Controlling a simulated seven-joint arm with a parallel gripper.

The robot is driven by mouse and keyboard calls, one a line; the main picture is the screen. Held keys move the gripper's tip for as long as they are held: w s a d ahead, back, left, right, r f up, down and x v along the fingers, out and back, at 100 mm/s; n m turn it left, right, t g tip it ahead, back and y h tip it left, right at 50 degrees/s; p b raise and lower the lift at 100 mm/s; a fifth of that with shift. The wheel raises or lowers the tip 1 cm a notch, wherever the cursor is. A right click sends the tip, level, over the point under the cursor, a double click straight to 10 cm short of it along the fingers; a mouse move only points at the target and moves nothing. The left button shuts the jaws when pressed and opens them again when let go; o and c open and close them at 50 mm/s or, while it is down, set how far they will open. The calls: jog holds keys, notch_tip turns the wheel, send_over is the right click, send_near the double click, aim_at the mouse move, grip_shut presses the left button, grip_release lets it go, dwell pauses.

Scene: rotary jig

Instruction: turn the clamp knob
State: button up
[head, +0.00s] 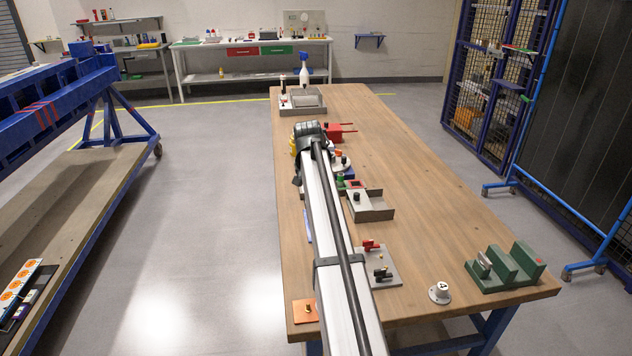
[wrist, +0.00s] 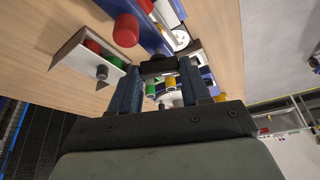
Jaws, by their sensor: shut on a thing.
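In the wrist view, my gripper (wrist: 160,80) reaches down at the bench with its two dark fingers on either side of a black piece (wrist: 158,66). The fingers are shut on this piece, which looks like the clamp knob; its full shape is partly hidden between the fingertips. Below and around it are a white round part and small green and yellow parts of the jig, partly covered by the fingers. In the head view, my arm hides the fingertips and the knob.
A red cylinder (wrist: 126,30) is near the fingers. A green block (head: 505,270) and a white round fitting (head: 440,292) sit at the front right. The bench's right side is mostly clear.

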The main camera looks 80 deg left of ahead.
jog(key=shift+m, duration=0.5)
jog(key=shift+t, duration=0.3)
jog(key=o, duration=1.1)
jog(key=shift+c, duration=0.2)
jog(key=v, duration=1.3)
jog(key=shift+r, duration=0.4)
jog(key=shift+s, duration=0.1)
